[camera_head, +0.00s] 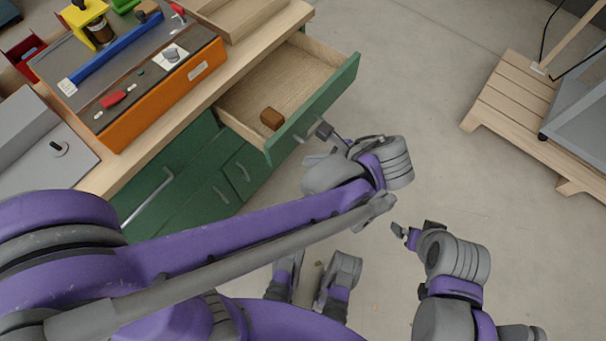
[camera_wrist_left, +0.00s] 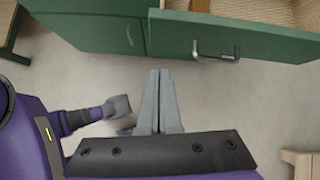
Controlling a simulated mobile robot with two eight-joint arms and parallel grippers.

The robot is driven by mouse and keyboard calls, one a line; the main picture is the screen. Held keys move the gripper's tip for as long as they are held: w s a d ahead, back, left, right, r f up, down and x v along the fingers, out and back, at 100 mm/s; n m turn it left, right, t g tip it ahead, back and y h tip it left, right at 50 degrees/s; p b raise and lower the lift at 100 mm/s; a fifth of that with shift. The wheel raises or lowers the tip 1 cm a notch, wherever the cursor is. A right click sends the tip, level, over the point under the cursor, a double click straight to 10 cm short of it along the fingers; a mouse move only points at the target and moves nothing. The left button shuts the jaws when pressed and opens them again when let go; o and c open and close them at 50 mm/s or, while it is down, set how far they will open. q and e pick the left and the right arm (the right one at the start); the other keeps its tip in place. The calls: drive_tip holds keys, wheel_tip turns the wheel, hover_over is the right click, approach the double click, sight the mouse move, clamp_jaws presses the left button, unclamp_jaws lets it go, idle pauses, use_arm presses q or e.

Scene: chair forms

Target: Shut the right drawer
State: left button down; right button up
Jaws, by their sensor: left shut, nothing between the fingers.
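The right drawer (camera_head: 262,88) is pulled open from the green cabinet, with a pale wooden inside and a green front (camera_head: 330,97). A small brown block (camera_head: 271,118) lies in it. In the left wrist view the drawer front (camera_wrist_left: 275,42) spans the upper right, with a metal handle (camera_wrist_left: 217,54). My left gripper (camera_head: 324,131) is just outside the drawer front, near its handle. Its fingers (camera_wrist_left: 159,75) are shut and empty, left of the handle in the wrist view.
The wooden worktop (camera_head: 120,168) carries an orange-sided toolbox (camera_head: 165,93) and a grey machine (camera_head: 45,150). Closed green doors and drawers (camera_head: 190,190) are below. A wooden pallet (camera_head: 520,110) lies at the right. Bare floor (camera_head: 420,80) is between.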

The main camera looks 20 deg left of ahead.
use_arm(q)
drive_tip(key=d+m, duration=0.2)
drive_tip(key=d, duration=0.1)
drive_tip(key=b, duration=0.4)
approach(280, 152)
drive_tip(key=shift+t+y, duration=0.3)
drive_tip(key=shift+y, duration=0.1)
drive_tip(key=a+f, duration=0.1)
drive_tip(key=f, duration=0.2)
drive_tip(key=a+f, duration=0.1)
drive_tip(key=f, duration=0.1)
drive_tip(key=shift+w+a, duration=0.5)
drive_tip(key=shift+a, duration=0.15)
use_arm(e)
drive_tip(key=f, duration=0.5)
drive_tip(key=shift+s+d+f, duration=0.25)
drive_tip(key=shift+s+d, duration=0.15)
use_arm(q)
drive_tip(key=shift+a, duration=0.15)
